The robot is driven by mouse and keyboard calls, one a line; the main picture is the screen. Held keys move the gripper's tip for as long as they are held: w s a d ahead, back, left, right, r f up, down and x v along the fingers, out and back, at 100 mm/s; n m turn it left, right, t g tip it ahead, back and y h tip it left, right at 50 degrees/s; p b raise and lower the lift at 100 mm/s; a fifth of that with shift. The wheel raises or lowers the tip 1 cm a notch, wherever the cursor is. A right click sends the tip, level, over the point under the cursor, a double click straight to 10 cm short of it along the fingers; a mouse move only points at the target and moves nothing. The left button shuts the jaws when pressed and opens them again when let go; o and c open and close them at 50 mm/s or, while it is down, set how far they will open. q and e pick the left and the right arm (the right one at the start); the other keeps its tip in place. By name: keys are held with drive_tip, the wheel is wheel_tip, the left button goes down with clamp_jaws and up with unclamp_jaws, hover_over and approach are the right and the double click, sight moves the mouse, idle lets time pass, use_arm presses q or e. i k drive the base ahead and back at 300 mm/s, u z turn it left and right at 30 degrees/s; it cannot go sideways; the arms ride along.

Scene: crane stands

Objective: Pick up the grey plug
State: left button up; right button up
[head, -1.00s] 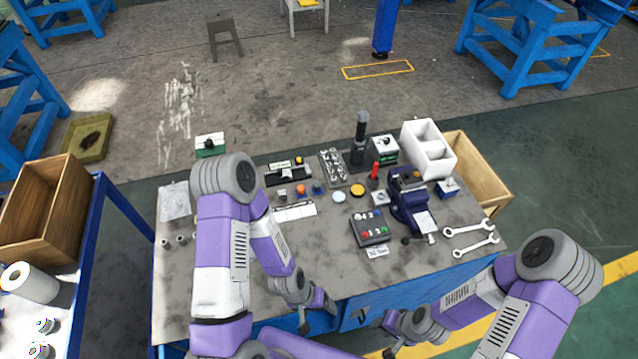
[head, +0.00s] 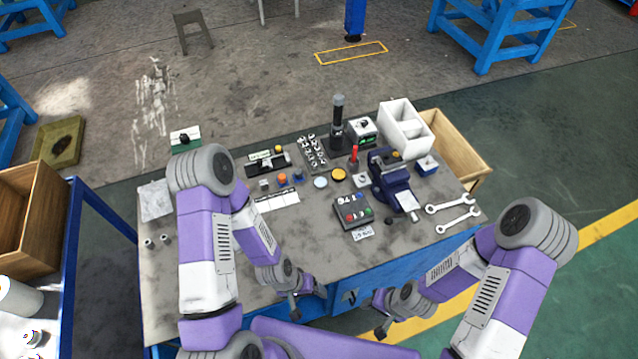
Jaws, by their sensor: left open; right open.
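A small grey plug (head: 264,184) stands at the left end of a row on the workbench (head: 215,290), beside an orange plug (head: 283,180) and a blue plug (head: 298,175). A white label strip (head: 276,200) lies just in front of the row. My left gripper (head: 308,299) is open at the bench's front edge, well in front of the plugs. My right gripper (head: 381,316) is open, further right and in front of the bench. Both look empty and apart from the plugs.
A button box (head: 352,211), blue vise (head: 391,187), wrenches (head: 452,210) and white bin (head: 406,127) occupy the right side. Two small cylinders (head: 157,240) stand at left. The bench between plugs and front edge is mostly clear.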

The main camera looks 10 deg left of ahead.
sight(298, 173)
drive_tip(key=u, duration=1.1)
drive_tip(key=k, duration=0.5)
drive_tip(key=z, duration=1.1)
